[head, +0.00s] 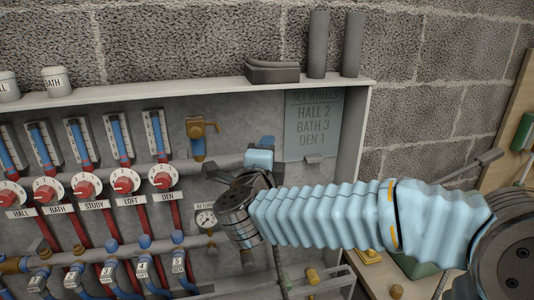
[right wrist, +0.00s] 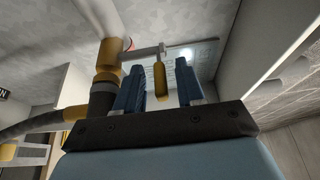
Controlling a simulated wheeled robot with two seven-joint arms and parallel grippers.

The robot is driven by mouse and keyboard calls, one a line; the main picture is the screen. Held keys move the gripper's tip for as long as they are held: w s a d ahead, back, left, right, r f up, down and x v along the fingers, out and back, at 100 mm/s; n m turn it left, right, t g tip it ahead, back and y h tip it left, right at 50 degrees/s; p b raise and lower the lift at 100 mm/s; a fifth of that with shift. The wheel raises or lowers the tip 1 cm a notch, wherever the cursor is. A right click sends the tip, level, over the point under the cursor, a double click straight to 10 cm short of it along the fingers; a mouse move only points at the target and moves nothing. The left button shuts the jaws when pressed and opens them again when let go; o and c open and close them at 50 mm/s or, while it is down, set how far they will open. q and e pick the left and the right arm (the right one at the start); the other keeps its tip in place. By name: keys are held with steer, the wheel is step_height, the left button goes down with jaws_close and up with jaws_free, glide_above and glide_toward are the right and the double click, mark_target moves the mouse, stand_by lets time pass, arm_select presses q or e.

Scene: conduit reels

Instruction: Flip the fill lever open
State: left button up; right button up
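My right gripper (head: 258,165) reaches in from the right in the head view, in front of the pipes below the lettered plate. In the right wrist view its two blue fingers (right wrist: 160,88) stand apart. A yellow lever handle (right wrist: 160,82), apparently the fill lever, hangs from a grey arm between them. Gaps show on both sides of the handle, so the fingers are around it and not closed on it. The lever joins a brass fitting (right wrist: 106,58) on the left. My gripper hides the lever in the head view. My left gripper is not in view.
Red dials (head: 124,181) and blue-topped valves line the panel to the left. A dark hose (right wrist: 42,122) runs left from the fitting. The cabinet's side wall (head: 354,140) rises at right.

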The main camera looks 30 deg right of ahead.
steer(key=b+v, duration=0.2)
steer(key=v, duration=1.2)
steer(key=shift+w, duration=0.1)
